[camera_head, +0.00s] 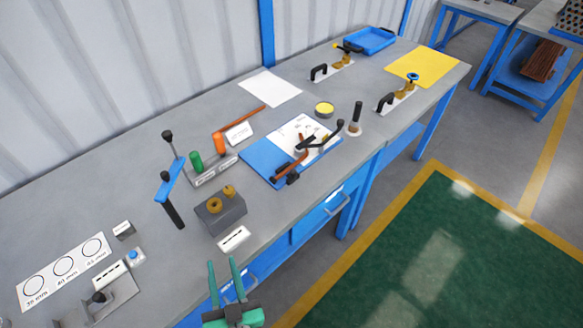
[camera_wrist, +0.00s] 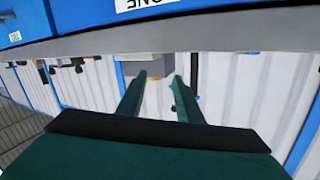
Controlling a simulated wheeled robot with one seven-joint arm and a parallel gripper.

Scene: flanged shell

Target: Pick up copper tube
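A thin copper tube (camera_head: 245,117) lies on the grey workbench, slanting behind the white label block, with its right end near a white sheet. A second copper-coloured length (camera_head: 288,165) shows at the bending tool on the blue mat; I cannot tell whether it is a separate tube. My gripper (camera_head: 224,262) is in front of the bench's near edge, well apart from both. Its green fingers are spread with nothing between them. In the wrist view the fingers (camera_wrist: 159,76) are also apart and empty, and I cannot make out the tube there.
On the bench (camera_head: 90,205) are a blue-handled tool (camera_head: 170,185), a grey block with brass rings (camera_head: 221,208), green and orange handles in a holder, and toggle clamps (camera_head: 395,98). A blue tray (camera_head: 369,40) stands at the far end. The green floor area (camera_head: 440,260) is clear.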

